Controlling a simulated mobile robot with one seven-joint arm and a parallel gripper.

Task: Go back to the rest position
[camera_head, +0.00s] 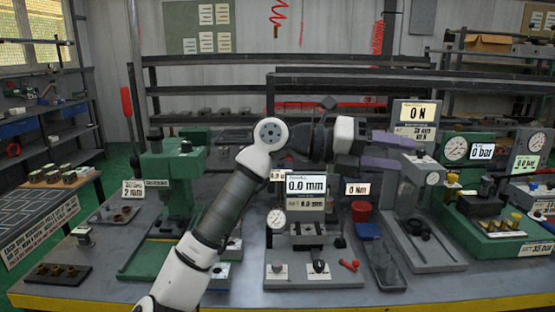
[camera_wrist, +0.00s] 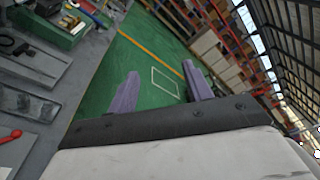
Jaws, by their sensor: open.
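My arm rises from the bottom of the head view and bends at an elbow above the bench. My gripper (camera_head: 400,156) is held level, well above the bench, pointing right. Its two purple fingers are apart, with nothing between them. In the wrist view my gripper (camera_wrist: 162,92) also shows its two fingers spread, with green floor beyond the gap. The gripper is in front of the grey test stand with the "0 N" display (camera_head: 416,112), seen from the head camera; I cannot tell the distance between them.
The workbench (camera_head: 330,300) carries a green press (camera_head: 180,185) at left, a grey station with a "0.0 mm" display (camera_head: 306,184) in the middle, and a green pressure station (camera_head: 490,240) at right. A red cup (camera_head: 361,210) stands near the middle. Dark rails run behind.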

